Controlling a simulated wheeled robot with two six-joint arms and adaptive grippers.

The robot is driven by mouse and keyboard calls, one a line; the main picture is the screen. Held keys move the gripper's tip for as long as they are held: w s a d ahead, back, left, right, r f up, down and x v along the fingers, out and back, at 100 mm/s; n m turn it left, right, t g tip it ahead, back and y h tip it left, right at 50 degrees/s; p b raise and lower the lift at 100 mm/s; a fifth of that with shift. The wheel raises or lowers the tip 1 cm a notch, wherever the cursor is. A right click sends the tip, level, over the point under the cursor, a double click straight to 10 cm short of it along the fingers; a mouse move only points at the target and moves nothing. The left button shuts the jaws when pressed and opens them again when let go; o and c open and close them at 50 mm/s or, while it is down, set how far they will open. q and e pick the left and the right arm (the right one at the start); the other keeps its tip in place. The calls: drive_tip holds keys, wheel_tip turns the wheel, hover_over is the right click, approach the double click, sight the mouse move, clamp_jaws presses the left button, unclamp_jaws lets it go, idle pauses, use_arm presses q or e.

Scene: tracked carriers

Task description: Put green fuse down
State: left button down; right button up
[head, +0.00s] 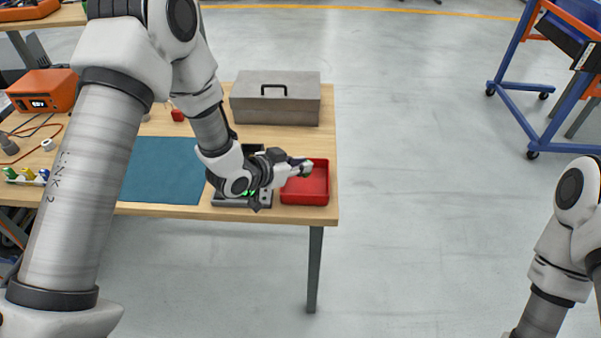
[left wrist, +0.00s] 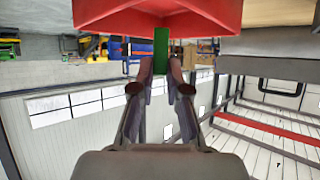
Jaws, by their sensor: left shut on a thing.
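My left gripper (head: 298,170) is shut on a green fuse (head: 307,169). In the head view both overlap the far left part of the red tray (head: 305,197) at the table's right edge. In the left wrist view the fuse (left wrist: 161,48) sticks out between the fingertips (left wrist: 160,72), and the red tray (left wrist: 110,20) fills the top of the picture. The fuse's height above the tray floor is hard to tell. The visible part of the tray looks empty. My right gripper is out of the picture; only part of that arm shows.
A dark holder (head: 229,201) with green parts stands left of the tray, partly hidden by my left arm. A grey toolbox (head: 275,105) stands behind. A blue mat (head: 160,172) lies to the left, with an orange device (head: 42,90) beyond. A blue cart (head: 520,95) stands far right.

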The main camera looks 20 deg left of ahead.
use_arm(q)
wheel_tip(320, 180, down, 3)
drive_tip(key=shift+d+r, duration=0.1)
drive_tip(key=shift+r, duration=0.05)
drive_tip(key=shift+f, duration=0.5)
drive_tip(key=c, duration=1.2)
unclamp_jaws()
drive_tip(key=shift+o, duration=0.2)
drive_tip(key=shift+s+a+r, duration=0.15)
drive_tip(key=shift+a+r, duration=0.05)
drive_tip(key=shift+r, duration=0.05)
drive_tip(key=v, duration=1.2)
drive_tip(key=s+f+n+g+y, duration=0.5)
drive_tip(key=s+f+g, duration=0.6)
drive_tip(key=s+f, duration=1.2)
drive_tip(key=shift+s+a+f+n+y, duration=0.3)
drive_tip(key=shift+s+a+f+n, duration=0.15)
drive_tip(key=shift+s, duration=0.45)
